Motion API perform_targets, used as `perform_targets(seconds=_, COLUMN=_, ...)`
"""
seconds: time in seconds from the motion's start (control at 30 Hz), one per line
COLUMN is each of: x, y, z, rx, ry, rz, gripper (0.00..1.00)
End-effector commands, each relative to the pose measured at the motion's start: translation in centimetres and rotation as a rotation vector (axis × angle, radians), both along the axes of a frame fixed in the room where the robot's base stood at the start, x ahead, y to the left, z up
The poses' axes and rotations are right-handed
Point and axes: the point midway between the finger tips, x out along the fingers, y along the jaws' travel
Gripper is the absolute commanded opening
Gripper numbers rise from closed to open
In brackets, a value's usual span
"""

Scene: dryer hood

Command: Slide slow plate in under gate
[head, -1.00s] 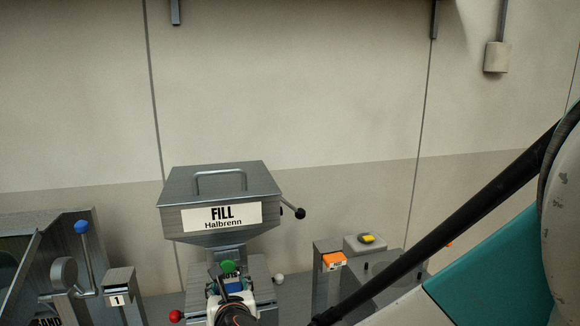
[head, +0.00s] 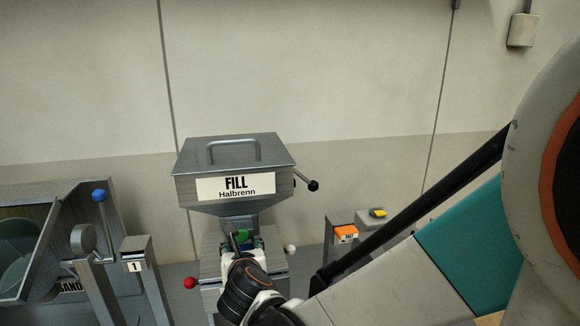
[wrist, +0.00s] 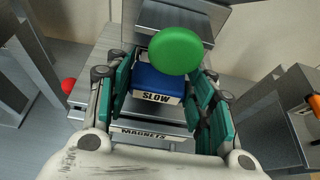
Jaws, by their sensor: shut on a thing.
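The slow plate, a blue block with a white SLOW label (wrist: 158,85), sits between the teal finger pads of my gripper (wrist: 163,88) in the wrist view. My gripper is shut on it. In the head view my gripper (head: 241,258) reaches in below the grey hopper (head: 235,183) labelled FILL Halbrenn. A green ball knob (wrist: 175,51) stands above the plate and hides part of its far side; it also shows in the head view (head: 243,235). A grey metal chute (wrist: 165,20) lies behind the knob. The gate's lower edge cannot be made out.
A red knob (head: 190,283) is left of my gripper and a white knob (head: 290,249) right of it. A black-knobbed lever (head: 307,181) sticks out of the hopper's right side.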

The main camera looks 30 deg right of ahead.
Motion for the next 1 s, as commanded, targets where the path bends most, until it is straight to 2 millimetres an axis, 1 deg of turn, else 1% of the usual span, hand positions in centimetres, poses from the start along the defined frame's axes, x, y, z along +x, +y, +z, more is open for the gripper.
perform_targets(seconds=0.03, x=-0.3, y=0.1, z=0.0, rx=0.001, ry=0.0, rz=0.002, gripper=0.11)
perform_targets(seconds=1.0, x=-3.9, y=1.3, z=0.0, rx=0.001, ry=0.001, rz=0.006, gripper=0.11)
